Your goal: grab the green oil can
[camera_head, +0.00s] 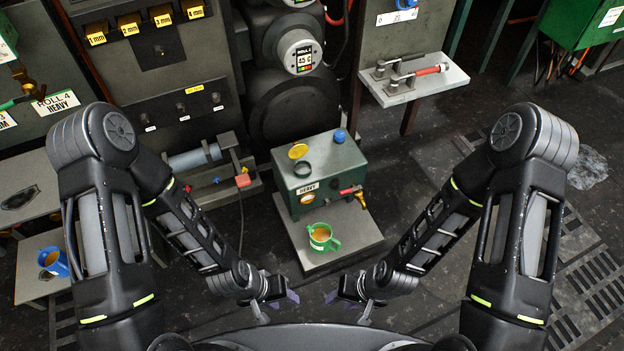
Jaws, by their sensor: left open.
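The green oil can (322,238) stands upright on a grey shelf plate (340,246) in front of the green box marked HEAVY (318,170).
A brass tap with a red handle (352,191) sticks out of the green box, close to the can. A blue can (53,262) stands on a shelf at far left. A tray with a red-handled tool (428,72) is at upper right. The space between my grippers and the can looks clear.

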